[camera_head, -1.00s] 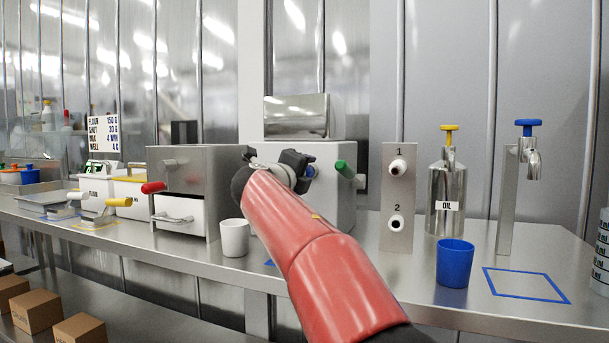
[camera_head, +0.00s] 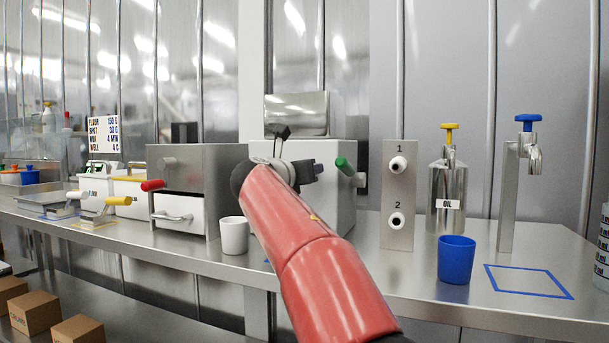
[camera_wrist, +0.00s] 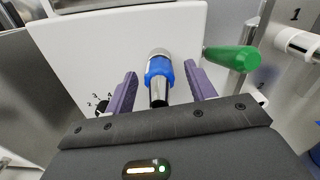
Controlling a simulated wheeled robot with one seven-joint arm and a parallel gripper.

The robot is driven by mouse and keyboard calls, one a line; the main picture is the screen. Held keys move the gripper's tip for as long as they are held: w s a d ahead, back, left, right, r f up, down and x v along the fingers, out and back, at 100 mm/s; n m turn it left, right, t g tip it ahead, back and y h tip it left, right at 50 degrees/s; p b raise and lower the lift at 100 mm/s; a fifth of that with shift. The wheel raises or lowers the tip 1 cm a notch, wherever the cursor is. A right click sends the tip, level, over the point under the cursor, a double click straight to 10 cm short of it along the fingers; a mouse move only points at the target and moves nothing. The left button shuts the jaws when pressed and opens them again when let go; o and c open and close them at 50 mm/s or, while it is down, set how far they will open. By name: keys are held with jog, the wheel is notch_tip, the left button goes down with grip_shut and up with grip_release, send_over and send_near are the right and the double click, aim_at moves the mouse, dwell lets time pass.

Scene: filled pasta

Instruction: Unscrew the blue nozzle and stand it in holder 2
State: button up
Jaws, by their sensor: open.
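The blue nozzle (camera_wrist: 158,72) shows in the wrist view as a blue collar with a metal tip, on a pale metal fitting at the white machine's front. My gripper (camera_wrist: 160,74) is open, with one purple finger on each side of the nozzle and a visible gap to each. In the head view my gripper (camera_head: 295,155) is in front of the machine and hides the nozzle. Holder 2 (camera_head: 396,221) is the lower white ring with a dark hole on the upright metal plate (camera_head: 398,193); it looks empty.
A green handle (camera_head: 345,166) sticks out close to the right of my gripper. Holder 1 (camera_head: 397,165) is above holder 2. A white cup (camera_head: 234,236) and a blue cup (camera_head: 456,259) stand on the counter. The oil canister (camera_head: 446,190) is right of the plate.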

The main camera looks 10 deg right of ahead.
jog(key=m+b, duration=0.1)
jog(key=m, duration=0.3)
jog(key=shift+f+m, duration=0.15)
jog(key=shift+m, duration=0.25)
jog(key=m+b, duration=0.1)
jog(key=m, duration=0.4)
jog(key=shift+b, duration=0.35)
jog(key=shift+m, duration=0.7)
jog(key=m+b, duration=0.1)
jog(key=m, duration=0.3)
jog(key=m+b, duration=0.1)
jog(key=m, duration=0.3)
jog(key=shift+m, duration=0.3)
jog(key=shift+c, duration=0.3)
